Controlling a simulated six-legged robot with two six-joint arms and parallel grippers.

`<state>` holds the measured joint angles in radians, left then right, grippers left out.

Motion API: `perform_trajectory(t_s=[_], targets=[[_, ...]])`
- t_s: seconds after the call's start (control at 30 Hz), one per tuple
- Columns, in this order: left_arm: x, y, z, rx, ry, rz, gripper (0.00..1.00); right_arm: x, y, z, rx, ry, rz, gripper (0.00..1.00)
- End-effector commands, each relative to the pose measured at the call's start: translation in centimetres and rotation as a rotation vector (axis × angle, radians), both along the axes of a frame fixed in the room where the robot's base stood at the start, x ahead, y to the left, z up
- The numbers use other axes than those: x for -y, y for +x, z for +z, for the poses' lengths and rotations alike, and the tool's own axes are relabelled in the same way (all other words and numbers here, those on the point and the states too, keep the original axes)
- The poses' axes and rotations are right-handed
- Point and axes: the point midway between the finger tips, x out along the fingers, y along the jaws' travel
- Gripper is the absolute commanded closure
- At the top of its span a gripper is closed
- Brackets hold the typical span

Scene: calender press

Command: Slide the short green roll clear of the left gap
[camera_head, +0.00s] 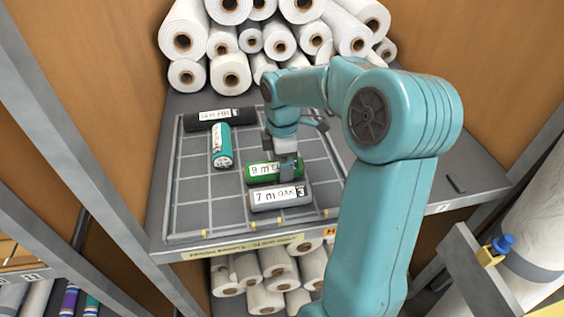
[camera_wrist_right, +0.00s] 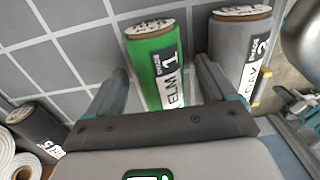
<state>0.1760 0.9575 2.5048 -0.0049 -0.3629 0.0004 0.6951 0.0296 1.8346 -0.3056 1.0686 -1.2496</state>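The short green roll (camera_head: 261,171) lies on its side on a gridded tray (camera_head: 189,190), just behind a grey roll (camera_head: 281,196). In the right wrist view the green roll (camera_wrist_right: 158,62) lies between my fingers, and the grey roll (camera_wrist_right: 238,48) lies outside the right finger. My right gripper (camera_head: 287,168) is over the right part of the green roll. In the wrist view its fingers (camera_wrist_right: 162,82) are spread, with a visible gap on the left of the roll; contact on the right is unclear. My left gripper is not in view.
A teal roll (camera_head: 221,147) and a black roll (camera_head: 219,117) lie farther back on the tray. A dark roll (camera_wrist_right: 38,128) shows lower left in the wrist view. White rolls (camera_head: 230,72) are stacked behind. The tray's left front is clear.

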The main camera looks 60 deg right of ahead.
Motion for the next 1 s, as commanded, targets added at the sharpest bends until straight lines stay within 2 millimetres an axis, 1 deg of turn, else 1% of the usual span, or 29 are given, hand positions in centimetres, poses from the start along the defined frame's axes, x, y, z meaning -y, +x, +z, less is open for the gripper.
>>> perform_trajectory(t_s=[0.13,0.23,0.37,0.5,0.7,0.83,0.9,1.0], targets=[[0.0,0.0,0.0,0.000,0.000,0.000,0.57,0.0,0.0,0.3,0.001,-0.001,0.000,0.16],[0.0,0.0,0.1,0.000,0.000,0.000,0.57,0.0,0.1,1.5,0.003,-0.002,0.000,0.16],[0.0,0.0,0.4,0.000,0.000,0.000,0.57,0.1,0.1,4.4,0.005,-0.003,0.000,0.16],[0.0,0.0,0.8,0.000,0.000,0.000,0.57,0.0,0.1,8.3,0.005,-0.003,0.001,0.16],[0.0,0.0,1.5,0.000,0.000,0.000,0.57,0.0,0.1,13.2,0.004,-0.002,0.001,0.16],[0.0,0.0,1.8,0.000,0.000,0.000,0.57,0.0,0.0,15.2,0.002,-0.001,0.001,0.16],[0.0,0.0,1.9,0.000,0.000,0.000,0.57,0.0,0.0,15.8,0.002,-0.001,0.001,0.16],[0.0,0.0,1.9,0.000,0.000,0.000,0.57,0.0,0.0,16.3,0.000,0.000,0.000,0.16]])
